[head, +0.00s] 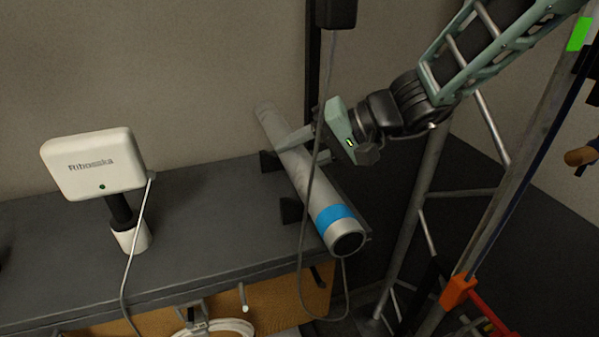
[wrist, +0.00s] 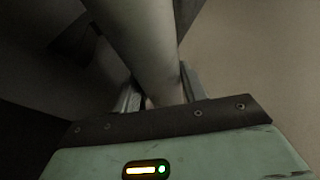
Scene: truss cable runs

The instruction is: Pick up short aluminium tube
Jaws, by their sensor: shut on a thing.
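The short aluminium tube (head: 297,173) is a pale grey hollow cylinder with a blue band near its front end. In the head view it lies slantwise at the right end of the dark bench, by dark support blocks; whether it touches them is unclear. My gripper (head: 298,141) reaches it from the right and is shut on its middle part. In the wrist view the tube (wrist: 150,45) runs between the fingers of my gripper (wrist: 160,92). The fingertips are partly hidden by the tube.
A grey cable (head: 307,210) hangs in front of the tube. A white box marked Ribosska (head: 93,163) stands on the bench (head: 200,222) at left, with its own cable. Metal truss (head: 412,235) stands close on the right. The bench between box and tube is clear.

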